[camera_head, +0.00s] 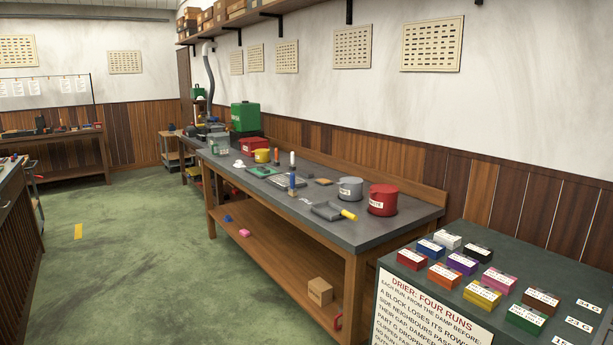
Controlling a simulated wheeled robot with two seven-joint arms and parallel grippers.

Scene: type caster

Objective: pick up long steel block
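I cannot pick out a long steel block with certainty. Small flat grey pieces (282,182) lie in the middle of the long workbench (385,228), too small to tell apart. A grey flat tool (327,211) with a yellow handle lies near the bench's front edge. Neither of my grippers is in view.
The bench also bears a red pot (383,201), a grey pot (350,188) and a yellow pot (262,156). A dark cabinet (393,262) with several coloured, labelled boxes stands at the near right. The green floor (150,260) left of the bench is mostly clear.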

